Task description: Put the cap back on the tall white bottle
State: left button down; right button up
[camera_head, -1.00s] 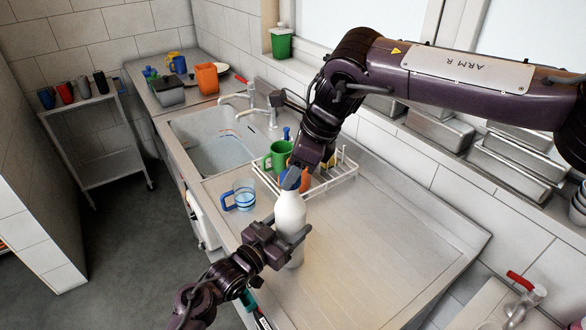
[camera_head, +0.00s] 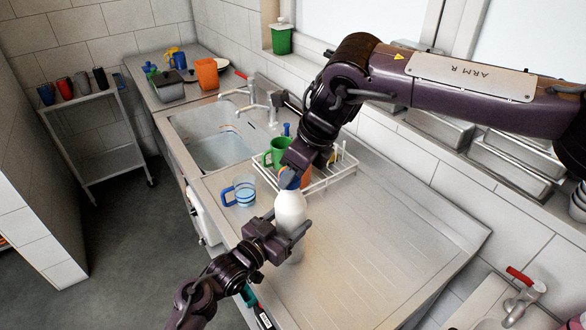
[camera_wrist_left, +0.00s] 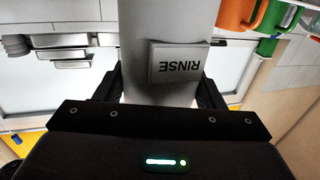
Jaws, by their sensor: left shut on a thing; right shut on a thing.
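The tall white bottle (camera_head: 290,208) stands upright on the steel drainboard. My left gripper (camera_head: 283,238) is shut around its body. In the left wrist view the bottle (camera_wrist_left: 165,25) fills the space between the fingers, with a label reading RINSE facing the camera. My right gripper (camera_head: 291,176) is shut on the blue cap (camera_head: 288,183), right at the bottle's top. The gripper hides most of the cap. I cannot tell whether the cap touches the bottle's neck or sits on it.
A wire dish rack (camera_head: 335,172) with a green mug (camera_head: 277,152) and an orange mug stands just behind the bottle. A clear mug with a blue handle (camera_head: 240,191) stands to the left. The sink (camera_head: 213,140) lies beyond. The drainboard (camera_head: 390,235) is clear on the right.

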jog(key=m+t+h, duration=0.1)
jog(key=m, duration=0.2)
jog(key=m+t, duration=0.1)
jog(key=m, duration=0.2)
jog(key=shift+s+a+m+h, duration=0.2)
jog(key=shift+m+h, duration=0.1)
jog(key=shift+h, duration=0.1)
jog(key=m+h, duration=0.1)
jog(key=m, duration=0.2)
jog(key=m+h, duration=0.1)
jog(key=m, duration=0.2)
jog(key=shift+a+t+h, duration=0.2)
jog(key=shift+t+h, duration=0.1)
jog(key=m+h, duration=0.1)
jog(key=m, duration=0.2)
jog(key=m+g+h, duration=0.1)
jog(key=m, duration=0.2)
jog(key=shift+w+a+m+h, duration=0.1)
jog(key=shift+w+m+h, duration=0.05)
jog(key=shift+m+h, duration=0.15)
jog(key=m+h, duration=0.1)
jog(key=m, duration=0.2)
jog(key=shift+f+g, duration=0.1)
jog(key=shift+g, duration=0.3)
jog(key=shift+w+m, duration=0.1)
jog(key=shift+m, duration=0.8)
jog(key=o, duration=0.9)
